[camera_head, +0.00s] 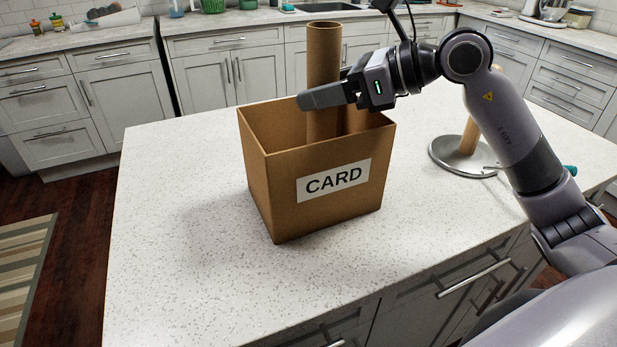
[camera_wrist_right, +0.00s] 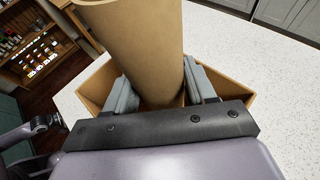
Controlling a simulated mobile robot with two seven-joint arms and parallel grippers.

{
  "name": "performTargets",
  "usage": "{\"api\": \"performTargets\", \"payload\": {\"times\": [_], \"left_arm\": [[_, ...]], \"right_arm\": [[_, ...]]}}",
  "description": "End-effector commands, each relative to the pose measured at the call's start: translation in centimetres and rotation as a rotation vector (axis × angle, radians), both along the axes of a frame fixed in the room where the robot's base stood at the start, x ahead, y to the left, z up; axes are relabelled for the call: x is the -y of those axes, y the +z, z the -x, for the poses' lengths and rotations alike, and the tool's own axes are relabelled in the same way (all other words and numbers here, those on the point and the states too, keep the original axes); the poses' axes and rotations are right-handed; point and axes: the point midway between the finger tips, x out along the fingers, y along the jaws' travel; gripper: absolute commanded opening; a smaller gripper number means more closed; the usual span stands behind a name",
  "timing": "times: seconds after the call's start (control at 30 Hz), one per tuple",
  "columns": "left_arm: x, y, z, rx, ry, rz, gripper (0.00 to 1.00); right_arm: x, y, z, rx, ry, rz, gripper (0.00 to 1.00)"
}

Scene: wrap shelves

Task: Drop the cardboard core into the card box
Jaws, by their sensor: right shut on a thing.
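The cardboard core (camera_head: 323,55) is a brown tube standing upright, its lower part inside the card box (camera_head: 278,186). The box is open-topped, brown, and carries a white CARD label. My right gripper (camera_head: 328,95) reaches over the box from the right and is shut on the core. In the right wrist view the core (camera_wrist_right: 143,45) stands between the two grey fingers (camera_wrist_right: 160,95), with the box walls (camera_wrist_right: 98,84) around it. The core's lower end is hidden by the box front. My left gripper does not show.
The box stands on a white speckled counter (camera_head: 180,260) with free room to its left and front. A round metal stand (camera_head: 447,152) with an upright post is on the right, behind my right arm. Grey cabinets and another counter line the back.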

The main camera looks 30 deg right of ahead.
Motion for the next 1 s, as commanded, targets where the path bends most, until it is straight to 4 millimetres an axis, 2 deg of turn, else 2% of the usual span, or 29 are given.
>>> {"api": "performTargets", "payload": {"times": [0.27, 0.3, 0.37, 0.7, 1.0], "left_arm": [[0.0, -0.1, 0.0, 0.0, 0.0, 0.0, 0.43], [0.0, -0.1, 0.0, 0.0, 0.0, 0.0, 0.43], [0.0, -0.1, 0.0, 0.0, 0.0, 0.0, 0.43], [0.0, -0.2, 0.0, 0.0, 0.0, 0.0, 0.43], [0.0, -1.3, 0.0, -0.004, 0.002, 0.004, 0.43]], "right_arm": [[0.0, -0.2, 0.0, 0.0, 0.0, 0.0, 0.4], [0.0, -0.2, 0.0, 0.0, 0.0, 0.0, 0.68], [0.0, -0.2, 0.0, 0.0, 0.0, 0.0, 0.85], [0.2, -0.1, 0.2, 0.0, -0.001, 0.001, 0.85], [2.9, 1.2, 2.7, 0.001, -0.004, 0.004, 0.85]]}}
